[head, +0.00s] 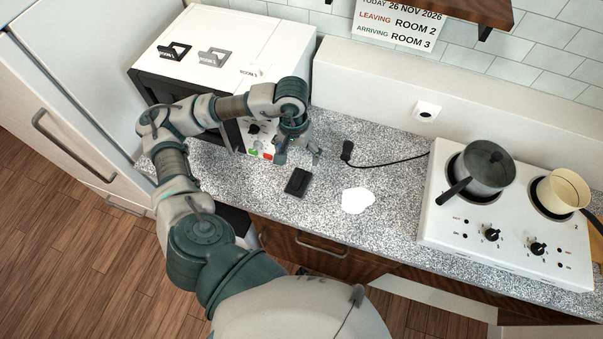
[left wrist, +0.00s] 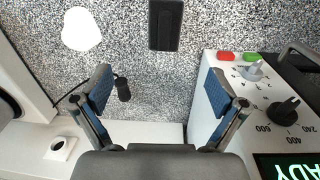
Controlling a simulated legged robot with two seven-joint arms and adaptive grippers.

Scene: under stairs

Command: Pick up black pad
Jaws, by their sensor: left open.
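The black pad (head: 298,182) is a small dark rectangle lying flat on the speckled countertop, in front of the white oven-like appliance. It also shows in the left wrist view (left wrist: 165,25) at the top middle, beyond the fingertips. My left gripper (head: 298,158) is above the counter, just behind the pad in the head view. In the left wrist view my left gripper (left wrist: 160,85) has its blue-padded fingers wide apart with nothing between them. The pad is apart from both fingers. My right gripper is in neither view.
The white appliance (head: 225,45) with knobs and red and green buttons stands close beside my left gripper. A black plug (head: 347,150) with a cable and a white patch (head: 357,200) lie right of the pad. A hob (head: 455,220) with two pots stands further right.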

